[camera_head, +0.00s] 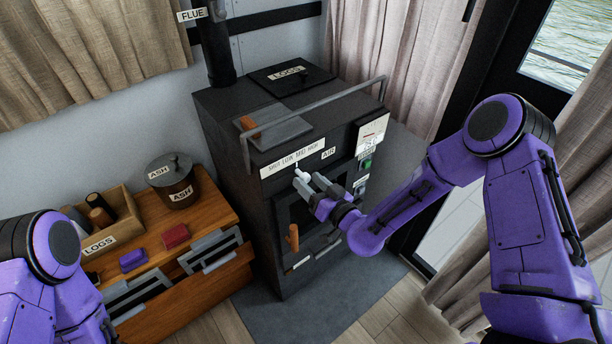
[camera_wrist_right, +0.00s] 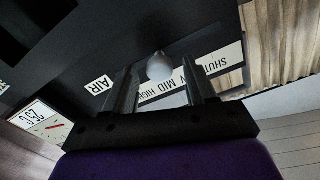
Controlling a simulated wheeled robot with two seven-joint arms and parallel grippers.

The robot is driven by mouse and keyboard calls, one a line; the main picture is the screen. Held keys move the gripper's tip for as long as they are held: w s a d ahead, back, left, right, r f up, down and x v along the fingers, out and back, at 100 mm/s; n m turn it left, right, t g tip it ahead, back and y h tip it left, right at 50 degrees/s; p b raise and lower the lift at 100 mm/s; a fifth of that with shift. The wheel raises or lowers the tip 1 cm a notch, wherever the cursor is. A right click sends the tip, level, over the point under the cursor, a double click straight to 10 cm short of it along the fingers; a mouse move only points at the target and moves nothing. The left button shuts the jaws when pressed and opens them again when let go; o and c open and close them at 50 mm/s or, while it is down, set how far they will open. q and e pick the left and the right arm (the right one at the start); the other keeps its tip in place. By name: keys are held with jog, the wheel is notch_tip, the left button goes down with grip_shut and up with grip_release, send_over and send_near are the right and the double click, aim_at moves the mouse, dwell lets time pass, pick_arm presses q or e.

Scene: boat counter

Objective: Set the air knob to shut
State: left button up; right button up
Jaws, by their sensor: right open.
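An AIR label (camera_head: 328,153) is to the right of the strip. My right gripper (camera_head: 309,184) is open at the knob. In the right wrist view the knob (camera_wrist_right: 160,67) shows between the two spread fingers (camera_wrist_right: 160,85); I cannot tell whether either finger touches it. The knob and fingers cover part of the strip, so the exact setting is unclear. My left gripper is out of view.
The black stove (camera_head: 240,135) has a front handrail (camera_head: 320,115) above the strip and an orange-brown door handle (camera_head: 293,238) below the knob. A gauge (camera_head: 371,131) and green button (camera_head: 366,164) are to the right. A wooden cabinet (camera_head: 215,215) stands left.

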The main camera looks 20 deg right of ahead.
aim_at(275, 182)
jog(key=shift+x, duration=1.15)
grip_shut()
jog(key=a, duration=0.2)
jog(key=s+a+b, duration=0.1)
jog(key=a, duration=0.1)
jog(key=s+a+b, duration=0.1)
jog(key=a, duration=0.1)
jog(key=shift+s+a, duration=0.2)
jog(key=shift+s, duration=0.05)
jog(key=shift+f, duration=0.1)
jog(key=shift+c, duration=1.9)
grip_release()
jog(key=o, duration=0.4)
jog(key=shift+a, duration=0.1)
